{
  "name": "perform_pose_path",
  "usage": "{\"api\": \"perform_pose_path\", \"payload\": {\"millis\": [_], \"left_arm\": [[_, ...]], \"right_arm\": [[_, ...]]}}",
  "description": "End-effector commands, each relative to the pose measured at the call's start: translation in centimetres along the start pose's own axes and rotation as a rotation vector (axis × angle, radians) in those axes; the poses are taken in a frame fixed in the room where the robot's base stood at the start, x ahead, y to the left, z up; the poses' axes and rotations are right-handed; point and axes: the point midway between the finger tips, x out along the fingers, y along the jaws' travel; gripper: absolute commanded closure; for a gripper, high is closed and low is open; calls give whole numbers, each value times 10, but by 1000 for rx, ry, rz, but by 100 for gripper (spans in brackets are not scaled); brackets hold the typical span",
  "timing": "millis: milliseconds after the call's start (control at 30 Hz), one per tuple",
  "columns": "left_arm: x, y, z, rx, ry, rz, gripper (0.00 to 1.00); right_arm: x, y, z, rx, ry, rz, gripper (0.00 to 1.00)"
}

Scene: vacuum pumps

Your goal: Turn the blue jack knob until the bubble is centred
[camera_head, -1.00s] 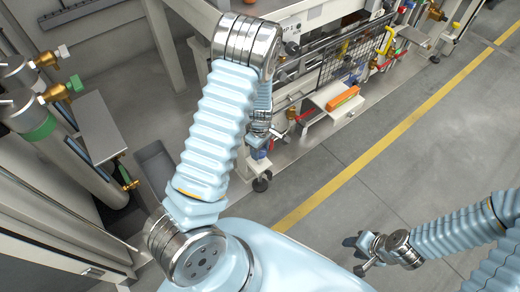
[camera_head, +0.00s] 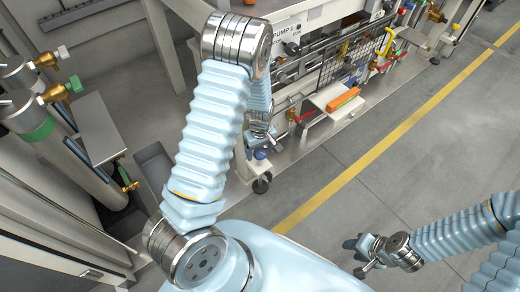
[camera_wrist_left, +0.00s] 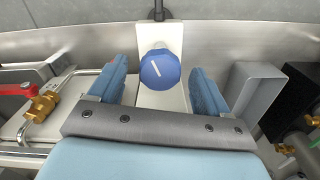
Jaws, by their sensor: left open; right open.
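My left gripper (camera_wrist_left: 159,66) is open, with one blue finger on each side of the knob and a visible gap to each. In the head view the knob (camera_head: 260,153) shows low on the frame's near corner, just below my left gripper (camera_head: 262,136). My right gripper (camera_head: 362,252) is open and empty over the floor at the lower right. No bubble level can be made out.
The pump frame holds a white tray with an orange block (camera_head: 343,99), a black mesh guard (camera_head: 343,62) and red-handled valves. In the left wrist view, a brass valve (camera_wrist_left: 44,103) is left of the gripper and a grey block (camera_wrist_left: 257,92) right. Floor beyond the yellow line is clear.

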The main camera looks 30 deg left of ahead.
Motion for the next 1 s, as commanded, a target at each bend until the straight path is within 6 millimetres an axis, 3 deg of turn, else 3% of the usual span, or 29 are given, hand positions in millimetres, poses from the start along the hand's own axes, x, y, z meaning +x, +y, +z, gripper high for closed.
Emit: {"api": "perform_pose_path", "payload": {"millis": [300, 767, 1000], "left_arm": [[-15, 0, 0, 0, 0, 0, 22], [-18, 0, 0, -1, 0, 0, 22], [-40, 0, 0, -1, 0, 0, 22]], "right_arm": [[-12, -4, 0, 0, 0, 0, 57], [-15, -5, 0, 0, 0, 0, 57], [-33, -12, -1, 0, 0, 0, 57]]}}
